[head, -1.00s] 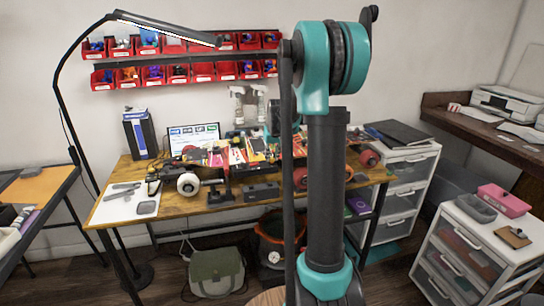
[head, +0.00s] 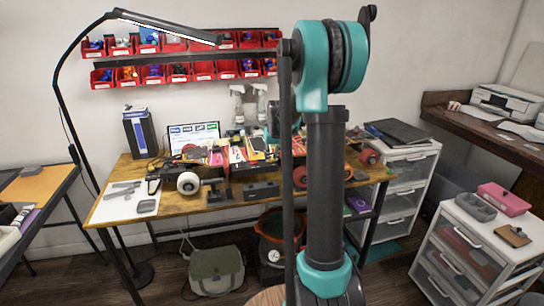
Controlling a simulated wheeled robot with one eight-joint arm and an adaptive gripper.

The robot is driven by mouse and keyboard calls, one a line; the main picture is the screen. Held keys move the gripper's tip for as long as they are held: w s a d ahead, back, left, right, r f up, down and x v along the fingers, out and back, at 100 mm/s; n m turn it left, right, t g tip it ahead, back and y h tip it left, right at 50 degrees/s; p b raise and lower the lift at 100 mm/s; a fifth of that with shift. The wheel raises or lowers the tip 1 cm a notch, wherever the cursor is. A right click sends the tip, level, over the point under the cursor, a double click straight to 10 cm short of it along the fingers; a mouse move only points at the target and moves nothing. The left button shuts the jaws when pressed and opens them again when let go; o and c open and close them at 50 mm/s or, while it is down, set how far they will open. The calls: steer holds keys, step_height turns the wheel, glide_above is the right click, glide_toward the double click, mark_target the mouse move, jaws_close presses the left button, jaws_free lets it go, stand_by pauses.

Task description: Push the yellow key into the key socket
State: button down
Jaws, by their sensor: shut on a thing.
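Small yellow patches (head: 258,144) show among the coloured items on the board, but I cannot tell whether one is the yellow key. I cannot make out the key socket. My arm stands in front of the bench and hides part of it. My gripper does not show; it seems hidden behind the arm.
A blue-black box (head: 139,133) and a small screen (head: 193,137) stand at the back. A dark block (head: 262,190) sits near the front edge. White drawer units (head: 478,250) stand at the right.

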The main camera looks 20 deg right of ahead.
mark_target(272, 159)
steer(key=c, duration=1)
jaws_free()
steer(key=shift+r, duration=0.2)
steer(key=shift+r, duration=0.35)
steer(key=shift+r, duration=1.05)
steer(key=shift+r, duration=2.9)
steer(key=s+a+f, duration=0.2)
steer(key=s+f, duration=0.3)
steer(key=s, duration=0.7)
steer(key=s+a+f, duration=0.2)
steer(key=s+f, duration=0.4)
steer(key=s, duration=0.6)
steer(key=s+a+f, duration=0.2)
steer(key=s+f, duration=0.4)
steer(key=s, duration=0.6)
steer(key=shift+a, duration=0.1)
